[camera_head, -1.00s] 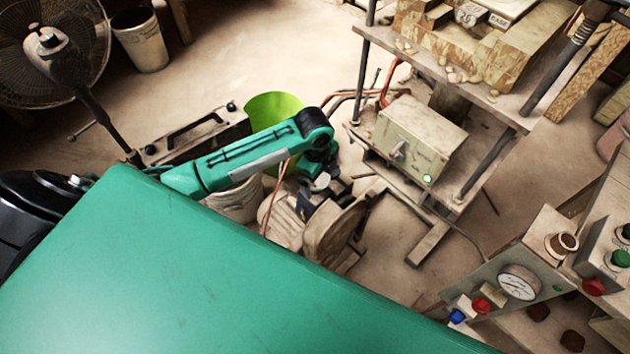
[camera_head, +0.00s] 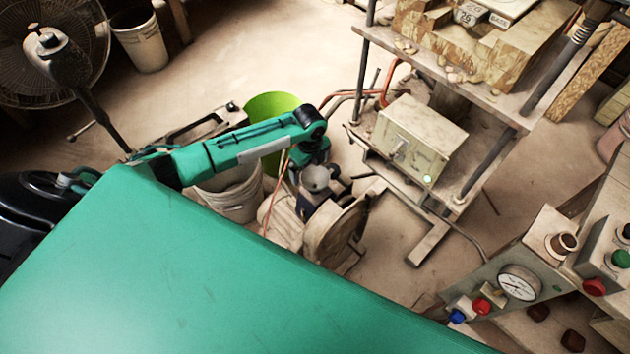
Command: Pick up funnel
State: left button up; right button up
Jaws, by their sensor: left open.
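A lime-green, wide-mouthed vessel (camera_head: 270,105) stands on the floor behind my left arm. The arm crosses in front of it and hides its middle, so I cannot tell for sure whether it is the funnel. My left gripper (camera_head: 322,182) hangs from the arm's end, pointing down, just right of the green vessel. It is open, with its fingers hard to make out among dark machine parts. A small grey rounded piece (camera_head: 316,178) shows there; I cannot tell what it belongs to. My right gripper is not in view.
A dirty white bucket (camera_head: 235,192) stands under the arm, beside a motor with a large round wheel (camera_head: 335,228). The press frame holds a control box (camera_head: 420,137) to the right. A panel with a gauge (camera_head: 517,282) is at lower right. Open floor lies at the upper middle.

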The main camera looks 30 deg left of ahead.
aim_at(315, 185)
pick_arm(q)
jog(key=f, duration=0.1)
jog(key=d+f, duration=0.1)
jog(key=f, duration=0.2)
jog(key=shift+d+f, duration=0.2)
jog(key=shift+d, duration=0.15)
jog(key=shift+f, duration=0.35)
jog(key=c, duration=0.9)
